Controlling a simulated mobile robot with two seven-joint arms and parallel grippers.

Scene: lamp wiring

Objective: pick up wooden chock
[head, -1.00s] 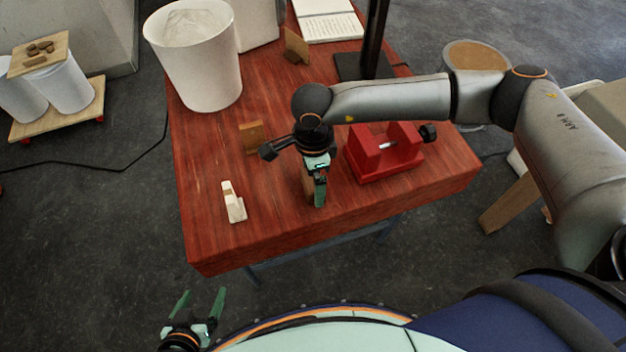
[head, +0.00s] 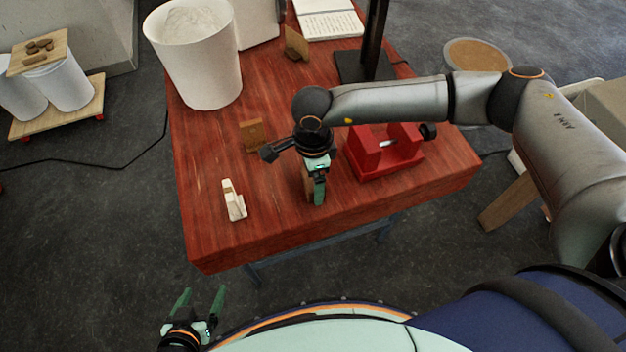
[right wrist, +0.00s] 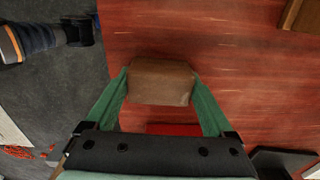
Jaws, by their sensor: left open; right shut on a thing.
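The wooden chock (right wrist: 160,82) is a brown block between the green fingers of my right gripper (right wrist: 160,88) in the right wrist view. Both fingers touch its sides, so the gripper is shut on it. In the head view my right gripper (head: 316,190) points down over the front middle of the red table, and the chock (head: 307,184) is mostly hidden behind its fingers. Whether the chock touches the table is hard to tell. My left gripper (head: 203,304) is open and empty at the lower left, off the table's front edge.
A red vise-like fixture (head: 388,155) stands just right of my right gripper. A small white part (head: 233,201) lies to its left, and another wooden block (head: 251,136) behind it. A white bin (head: 197,60) and black post (head: 374,40) stand at the back of the table (head: 215,235).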

